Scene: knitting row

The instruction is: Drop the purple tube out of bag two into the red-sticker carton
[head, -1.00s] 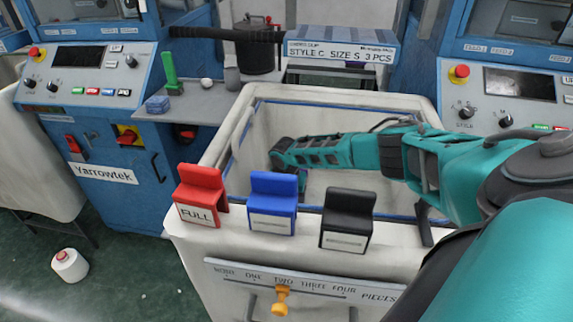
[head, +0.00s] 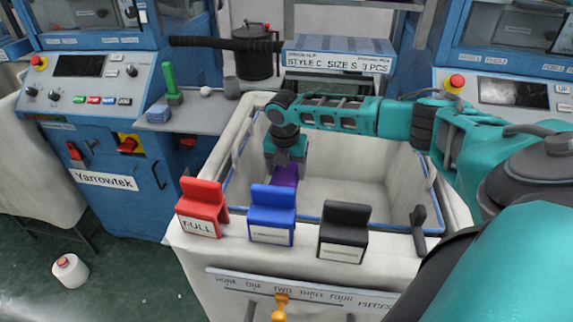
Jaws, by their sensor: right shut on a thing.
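The purple tube (head: 285,175) shows inside the white bin, just below my right gripper (head: 286,165). My right gripper points down into the bin and is shut on the purple tube; its fingertips are hard to make out. The lower end of the tube is partly hidden by the blue clip on the near rim. The white bin (head: 345,178) has blue trim inside its rim and a plate reading none, one, two, three, four pieces on its front. I see no carton with a red sticker. My left gripper is not in view.
Red (head: 200,207), blue (head: 271,213) and black (head: 343,232) clips sit on the bin's near rim. Blue machines stand left and right. A shelf behind holds a green object (head: 170,82) and a dark pot (head: 254,52). A white cone (head: 69,270) lies on the floor.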

